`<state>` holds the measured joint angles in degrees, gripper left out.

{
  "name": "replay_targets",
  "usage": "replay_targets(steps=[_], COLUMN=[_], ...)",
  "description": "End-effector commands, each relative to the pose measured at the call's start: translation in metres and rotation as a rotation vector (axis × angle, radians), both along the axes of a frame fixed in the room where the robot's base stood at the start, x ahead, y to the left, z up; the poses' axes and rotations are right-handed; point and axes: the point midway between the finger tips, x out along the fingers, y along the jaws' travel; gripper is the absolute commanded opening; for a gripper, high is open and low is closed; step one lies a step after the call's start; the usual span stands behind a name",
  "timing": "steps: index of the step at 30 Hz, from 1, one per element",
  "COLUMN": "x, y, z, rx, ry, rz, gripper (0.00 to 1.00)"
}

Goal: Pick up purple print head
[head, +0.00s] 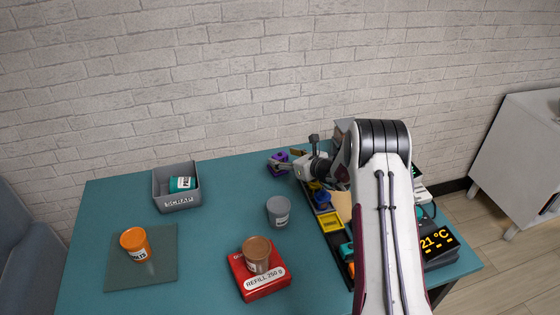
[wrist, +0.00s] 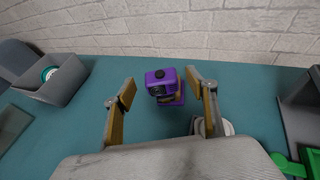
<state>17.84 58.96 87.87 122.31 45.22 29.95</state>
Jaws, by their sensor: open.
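The purple print head (head: 279,161) stands near the back edge of the teal table in the head view. It also shows in the wrist view (wrist: 161,76), a purple block with a dark round knob on top and a dark front. My gripper (head: 299,162) is at its right in the head view. In the wrist view my gripper (wrist: 165,88) is open, one finger on each side of the print head, with gaps between. Its lower part is partly hidden in the head view.
A grey scrap bin (head: 177,204) holds a teal container. An orange jar (head: 135,243) stands on a green mat (head: 165,281), a grey jar (head: 278,210) on the table, and a brown jar (head: 256,253) on a red box (head: 263,288). A cluttered tray (head: 335,243) lies right.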

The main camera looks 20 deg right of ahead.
Motion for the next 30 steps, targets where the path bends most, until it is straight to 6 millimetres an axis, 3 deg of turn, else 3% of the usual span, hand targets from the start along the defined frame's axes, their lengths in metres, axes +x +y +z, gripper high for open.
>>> replay_targets(steps=[12, 29, 30], x=[0.026, 0.027, 0.027], y=[0.01, 0.01, 0.01], z=[-0.013, -0.013, -0.013], rx=[0.0, 0.0, 0.0], ry=[0.001, 0.001, 0.001], rz=[0.0, 0.0, 0.0], gripper=[0.57, 0.57, 0.52])
